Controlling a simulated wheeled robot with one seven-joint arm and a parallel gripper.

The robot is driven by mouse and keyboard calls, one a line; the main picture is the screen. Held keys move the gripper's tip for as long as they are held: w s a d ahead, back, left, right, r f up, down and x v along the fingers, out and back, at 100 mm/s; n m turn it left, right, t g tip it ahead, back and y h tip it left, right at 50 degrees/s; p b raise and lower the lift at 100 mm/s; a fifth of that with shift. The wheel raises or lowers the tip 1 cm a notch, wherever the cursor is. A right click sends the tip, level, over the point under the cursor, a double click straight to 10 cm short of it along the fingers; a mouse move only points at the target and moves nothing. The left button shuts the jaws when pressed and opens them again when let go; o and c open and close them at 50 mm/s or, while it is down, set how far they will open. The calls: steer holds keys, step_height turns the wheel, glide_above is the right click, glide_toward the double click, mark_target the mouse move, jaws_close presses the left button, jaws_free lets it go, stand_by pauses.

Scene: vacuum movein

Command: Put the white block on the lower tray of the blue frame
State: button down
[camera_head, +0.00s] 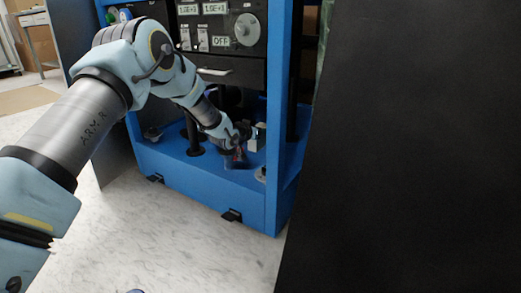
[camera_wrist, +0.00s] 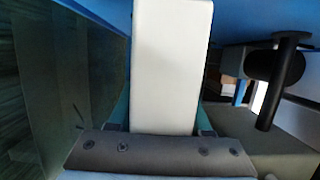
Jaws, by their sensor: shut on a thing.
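The white block (camera_wrist: 172,65) stretches up the middle of the wrist view, between the teal fingers of my gripper (camera_wrist: 163,118). My gripper is shut on it. In the head view my gripper (camera_head: 243,136) is inside the lower opening of the blue frame (camera_head: 274,130), above the right part of the lower tray (camera_head: 172,158). A small pale part of the block (camera_head: 259,140) shows beside the fingers there. I cannot tell whether the block touches the tray.
A control panel (camera_head: 222,32) is above the opening. A large black panel (camera_head: 400,150) fills the right of the head view. A dark cylindrical part (camera_wrist: 275,68) is right of the block.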

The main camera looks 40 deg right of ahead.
mark_target(262, 142)
steer(key=shift+f+b, duration=1.35)
steer(key=shift+f, duration=1.25)
steer(key=shift+f, duration=0.15)
steer(key=shift+c, duration=1.7)
jaws_free()
